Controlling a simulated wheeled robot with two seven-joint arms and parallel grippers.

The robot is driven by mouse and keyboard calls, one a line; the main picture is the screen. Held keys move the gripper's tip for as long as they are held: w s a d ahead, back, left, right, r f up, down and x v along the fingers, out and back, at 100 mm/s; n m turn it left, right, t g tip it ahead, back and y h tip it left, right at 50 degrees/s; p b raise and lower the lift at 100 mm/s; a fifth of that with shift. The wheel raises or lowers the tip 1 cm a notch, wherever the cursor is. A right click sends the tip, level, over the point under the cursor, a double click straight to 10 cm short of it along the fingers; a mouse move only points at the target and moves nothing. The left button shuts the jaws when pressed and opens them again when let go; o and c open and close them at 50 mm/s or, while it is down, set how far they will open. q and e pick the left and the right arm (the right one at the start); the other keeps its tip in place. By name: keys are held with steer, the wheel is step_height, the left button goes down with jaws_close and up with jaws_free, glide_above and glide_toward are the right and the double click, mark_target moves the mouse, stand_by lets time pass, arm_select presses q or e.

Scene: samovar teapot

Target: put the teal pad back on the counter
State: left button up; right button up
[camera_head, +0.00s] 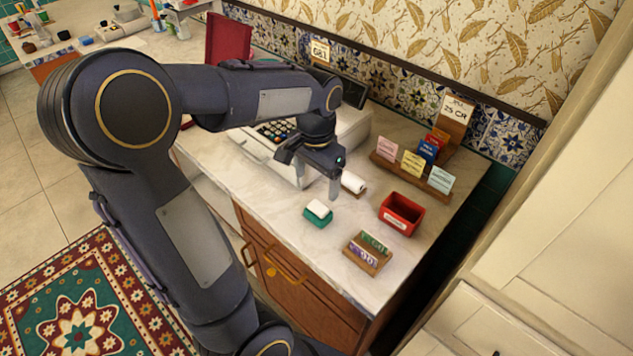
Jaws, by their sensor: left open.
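The teal pad (317,221) lies on the marble counter (292,243) near its front edge, with a small white block (318,208) on top of it. My left gripper (334,191) is open and points down above the counter, just behind and a little right of the pad. I see nothing held in it. Its far finger is hard to make out. My right gripper is not in view.
A red box (401,214) and a wooden tray of cards (367,253) stand right of the pad. A white roll (353,183) lies close by the gripper. A cash register (275,150) and a card rack (411,172) stand behind.

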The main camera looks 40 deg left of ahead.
arm_select(q)
steer(key=s+d+r+n+t+h, duration=0.1)
steer(key=s+d+t+h, duration=0.1)
steer(key=s+d, duration=0.3)
steer(key=s+d+r+n+t+h, duration=0.1)
steer(key=s+d+t, duration=0.2)
steer(key=s+d, duration=0.3)
steer(key=s, duration=0.3)
steer(key=shift+d+r+n+t+h, duration=0.25)
steer(key=shift+d+n+t+h, duration=0.05)
steer(key=shift+n+h, duration=0.1)
stand_by(0.4)
